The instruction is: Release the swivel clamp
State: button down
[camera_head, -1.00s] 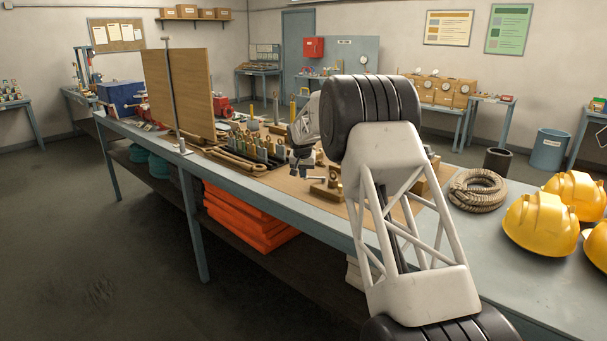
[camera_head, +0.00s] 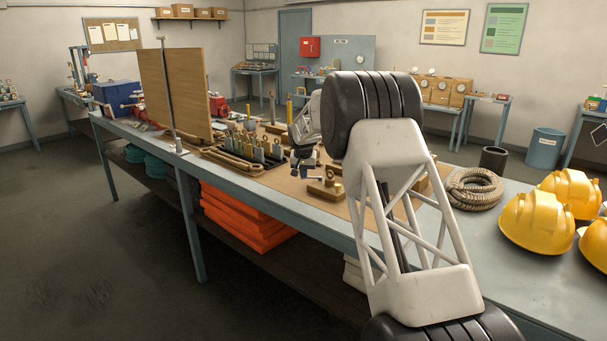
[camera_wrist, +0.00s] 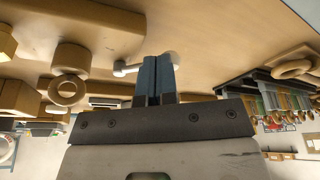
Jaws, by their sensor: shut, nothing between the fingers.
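My gripper (camera_head: 304,174) is over the brown mat on the bench, and its blue-grey fingers (camera_wrist: 156,76) are shut together with nothing between them. A small pale bar with rounded ends (camera_wrist: 132,67), which looks like a clamp lever, is right at the fingertips in the wrist view. It is partly hidden behind them, and I cannot tell whether they touch it. A brass block (camera_head: 325,189) with an upright ring sits just right of the gripper. In the wrist view a brass ringed post (camera_wrist: 70,72) stands to the left of the fingers. The clamp body is not clearly visible.
A rack of several small fittings (camera_head: 248,150) stands left of the gripper, with an upright wooden board (camera_head: 194,95) beyond. A coiled hose (camera_head: 474,188) and yellow helmets (camera_head: 537,222) lie to the right. The mat's front strip is fairly clear.

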jog(key=shift+s, duration=0.25)
jog(key=shift+s+a+r, duration=0.1)
jog(key=shift+s+r, duration=0.15)
jog(key=shift+s, duration=0.7)
jog(key=shift+s+a+r, duration=0.1)
jog(key=shift+s+r, duration=0.15)
jog(key=shift+s, duration=0.65)
jog(key=v, duration=0.9)
jog(key=shift+d+r, duration=0.15)
jog(key=shift+r, duration=0.2)
